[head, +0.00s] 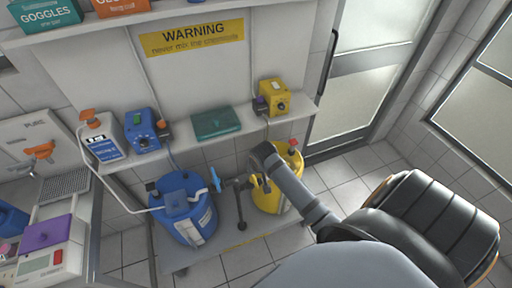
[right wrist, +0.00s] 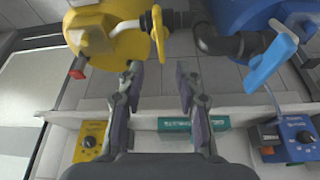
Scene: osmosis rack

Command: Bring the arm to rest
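My right arm (head: 305,195) reaches in from the right in the head view, its far end in front of the yellow drum (head: 285,195). My right gripper (right wrist: 158,80) is open in the right wrist view, with nothing between its two fingers. The yellow drum with its yellow tap (right wrist: 157,35) is at upper left there. The blue drum (head: 183,208) stands to the left in the head view. A dark pipe with a light blue handle (right wrist: 270,62) is at upper right in the wrist view, apart from the fingers. My left gripper is not in view.
A shelf (head: 190,150) holds a blue pump (head: 142,130), a teal box (head: 215,123) and a yellow pump (head: 273,98) above the drums. A bench with a purple-topped device (head: 48,235) is at the left. Floor (head: 345,172) is clear by the door.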

